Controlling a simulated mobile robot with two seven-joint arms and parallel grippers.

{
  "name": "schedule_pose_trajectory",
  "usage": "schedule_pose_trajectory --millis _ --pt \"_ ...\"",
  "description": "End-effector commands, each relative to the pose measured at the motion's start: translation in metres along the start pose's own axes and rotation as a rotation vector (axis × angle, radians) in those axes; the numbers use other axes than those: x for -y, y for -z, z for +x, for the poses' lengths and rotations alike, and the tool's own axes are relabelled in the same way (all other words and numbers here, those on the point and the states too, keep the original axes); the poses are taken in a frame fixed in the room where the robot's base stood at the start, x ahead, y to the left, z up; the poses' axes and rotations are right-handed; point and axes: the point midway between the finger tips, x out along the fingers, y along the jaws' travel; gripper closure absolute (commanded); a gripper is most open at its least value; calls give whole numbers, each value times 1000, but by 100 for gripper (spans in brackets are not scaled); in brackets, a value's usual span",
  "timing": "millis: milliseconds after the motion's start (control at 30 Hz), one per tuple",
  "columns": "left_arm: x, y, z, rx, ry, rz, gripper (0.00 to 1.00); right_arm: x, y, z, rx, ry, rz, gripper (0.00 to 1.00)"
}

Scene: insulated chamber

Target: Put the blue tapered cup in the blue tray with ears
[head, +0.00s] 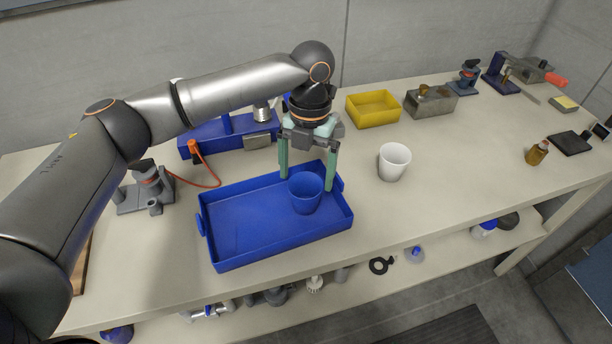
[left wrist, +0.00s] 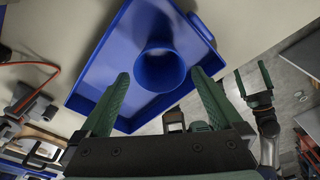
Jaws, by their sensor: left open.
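The blue tapered cup (head: 305,196) stands in the right part of the blue tray with ears (head: 237,262), apparently upright on its floor. In the left wrist view the cup (left wrist: 160,70) lies inside the walls of the tray (left wrist: 82,104). My left gripper (head: 307,183) points down at the cup and is open. Its green fingers are spread on either side of the cup's rim, with gaps between, so it holds nothing. My right gripper (left wrist: 252,70) shows only in the left wrist view, away from the tray over the floor, with its fingers apart and empty.
A white cup (head: 394,165) stands right of the tray. A yellow bin (head: 374,108) and a metal box (head: 431,103) are behind. A grey fixture (head: 147,190) with an orange cable stands at left. A brown bottle (head: 537,152) is far right. The bench front right of the tray is clear.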

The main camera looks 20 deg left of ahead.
Motion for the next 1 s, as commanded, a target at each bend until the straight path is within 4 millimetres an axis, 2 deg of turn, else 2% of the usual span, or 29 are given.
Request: schedule_pose_trajectory --millis 300,500,667,1000 --pt "1 -1 -70 4 2 0 0 0 1 -1 0 0 0 0" --pt "1 0 -98 1 1 1 0 0 2 -1 0 0 0 0" --pt "0 0 -106 0 1 0 0 0 2 -1 0 0 0 0" --pt "0 0 -107 -1 1 0 0 0 2 -1 0 0 0 0"
